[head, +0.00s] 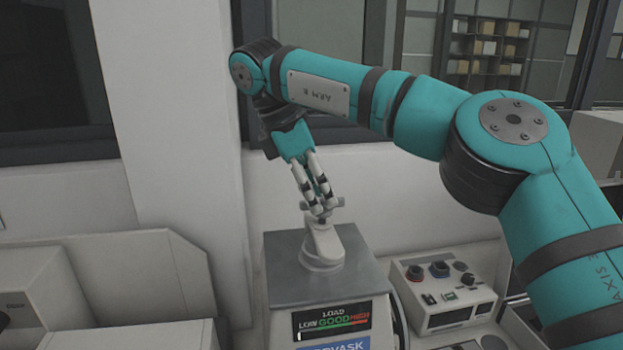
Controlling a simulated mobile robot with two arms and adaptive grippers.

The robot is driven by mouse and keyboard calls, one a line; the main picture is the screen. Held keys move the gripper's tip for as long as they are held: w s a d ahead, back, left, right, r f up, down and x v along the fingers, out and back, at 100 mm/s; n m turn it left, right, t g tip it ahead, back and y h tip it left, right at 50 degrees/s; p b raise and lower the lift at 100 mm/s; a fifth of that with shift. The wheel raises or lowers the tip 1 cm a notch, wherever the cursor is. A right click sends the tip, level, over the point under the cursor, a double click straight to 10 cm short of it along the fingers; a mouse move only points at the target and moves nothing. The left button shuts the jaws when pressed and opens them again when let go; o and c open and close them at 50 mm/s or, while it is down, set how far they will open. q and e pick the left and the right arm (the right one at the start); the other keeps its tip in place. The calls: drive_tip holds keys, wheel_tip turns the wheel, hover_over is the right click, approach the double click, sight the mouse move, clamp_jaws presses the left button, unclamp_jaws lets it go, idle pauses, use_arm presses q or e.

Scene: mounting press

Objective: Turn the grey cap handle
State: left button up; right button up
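The grey cap handle (339,202) is a small crossbar on top of the pale cap (322,246), which stands on the grey top of the press. My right gripper (323,207) points down at the handle, its two pale, dark-banded fingers close together at the crossbar. The bar's ends show on both sides of the fingers. The fingertips overlap the handle in this view, so I cannot tell whether they press on it. My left gripper is not in view.
The press (283,277) has a load display (332,320) marked low, good and high on its front. A control box (443,290) with knobs stands to its right. A white wall column (180,130) rises behind on the left. My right arm spans the upper right.

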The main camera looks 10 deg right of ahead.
drive_tip(key=v, duration=0.4)
drive_tip(key=shift+r, duration=0.2)
drive_tip(key=shift+s+a+r, duration=0.1)
drive_tip(key=shift+a+r, duration=0.25)
drive_tip(key=shift+r, duration=0.1)
drive_tip(key=shift+a+r, duration=0.2)
drive_tip(key=shift+r, duration=0.5)
